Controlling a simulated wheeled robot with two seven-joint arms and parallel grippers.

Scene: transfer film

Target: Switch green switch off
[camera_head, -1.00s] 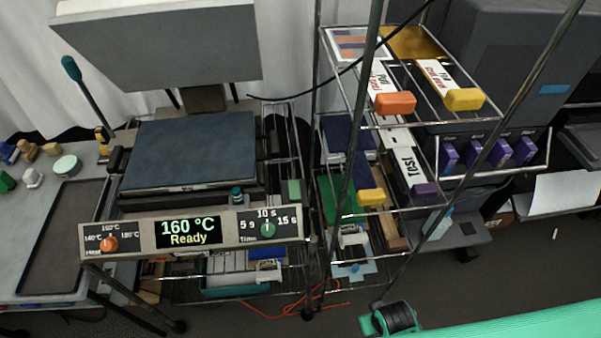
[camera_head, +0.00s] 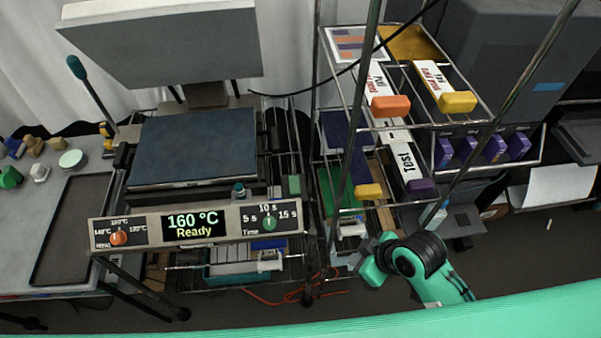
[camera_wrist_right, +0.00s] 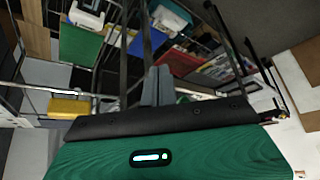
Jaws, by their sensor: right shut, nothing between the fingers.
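The front panel of the heat press carries a green knob (camera_head: 268,222) marked Time, its pointer toward 10 s. A small dark-green knob (camera_head: 238,190) stands above the panel, and a green block (camera_head: 294,185) sits to its right. I cannot tell which of these is the green switch. My right gripper (camera_head: 369,266) is low in front of the wire rack, right of the panel and apart from it. In the right wrist view its grey fingers (camera_wrist_right: 158,85) are together and empty. My left gripper is out of view.
The press display (camera_head: 195,226) reads 160 °C, Ready, beside an orange knob (camera_head: 118,238). The wire rack (camera_head: 415,127) holds boxes with orange, yellow and purple ends. Thin metal posts rise near my right arm. A dark tray (camera_head: 70,230) lies on the left table.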

